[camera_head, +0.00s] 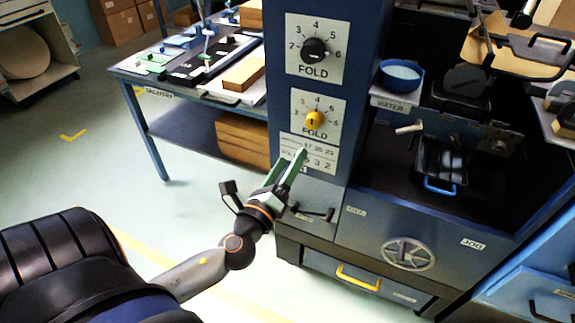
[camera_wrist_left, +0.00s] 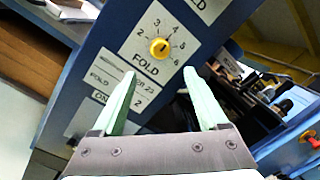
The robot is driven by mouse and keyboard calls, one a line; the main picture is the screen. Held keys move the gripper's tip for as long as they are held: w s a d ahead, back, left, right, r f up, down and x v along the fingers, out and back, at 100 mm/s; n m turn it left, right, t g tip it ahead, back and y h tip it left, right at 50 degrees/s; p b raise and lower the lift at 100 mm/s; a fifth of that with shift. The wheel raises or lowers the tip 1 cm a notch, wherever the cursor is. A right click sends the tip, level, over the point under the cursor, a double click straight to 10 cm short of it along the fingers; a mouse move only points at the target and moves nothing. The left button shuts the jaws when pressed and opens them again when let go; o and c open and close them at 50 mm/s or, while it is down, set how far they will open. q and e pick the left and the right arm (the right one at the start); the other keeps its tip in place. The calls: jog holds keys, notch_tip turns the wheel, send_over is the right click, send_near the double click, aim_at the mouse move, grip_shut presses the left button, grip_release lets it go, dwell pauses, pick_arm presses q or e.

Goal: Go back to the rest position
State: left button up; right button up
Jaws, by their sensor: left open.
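My left gripper (camera_head: 293,166) is in front of the blue machine column (camera_head: 340,150), below the yellow knob (camera_head: 314,119). Its two green fingers stand apart with nothing between them. In the left wrist view the open fingers (camera_wrist_left: 158,95) point up toward the FOLD dial with the yellow knob (camera_wrist_left: 160,48). The fingers look apart from the knob. A black knob (camera_head: 314,49) sits on the upper FOLD dial. My right gripper does not show in either view.
A blue work table (camera_head: 190,95) with tools and wooden blocks stands behind at left. Right of the column are a blue water bowl (camera_head: 400,75), a tray with a blue handle (camera_head: 440,165) and a grey handwheel (camera_head: 408,254). A yellow-handled drawer (camera_head: 358,280) is below. The floor at left is clear.

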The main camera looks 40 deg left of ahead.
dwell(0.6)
pick_arm(q)
jog(key=s+d+f+n+g+h+p, duration=0.1)
jog(key=s+d+f+n+g+p, duration=0.15)
jog(key=f+n, duration=0.3)
jog(key=s+d+f+n+g+h+p, duration=0.2)
jog(key=s+f+n+g, duration=0.1)
jog(key=f+n, duration=0.25)
jog(key=s+d+f+n+g+h+p, duration=0.3)
jog(key=s+d+f+n+g+p, duration=0.1)
jog(key=s+d+f+n, duration=0.3)
jog(key=s+d+n, duration=0.2)
jog(key=d+n, duration=0.1)
jog(key=n, duration=0.1)
jog(key=shift+s+f+h, duration=0.15)
jog(key=shift+s+h, duration=0.15)
jog(key=shift+h, duration=0.1)
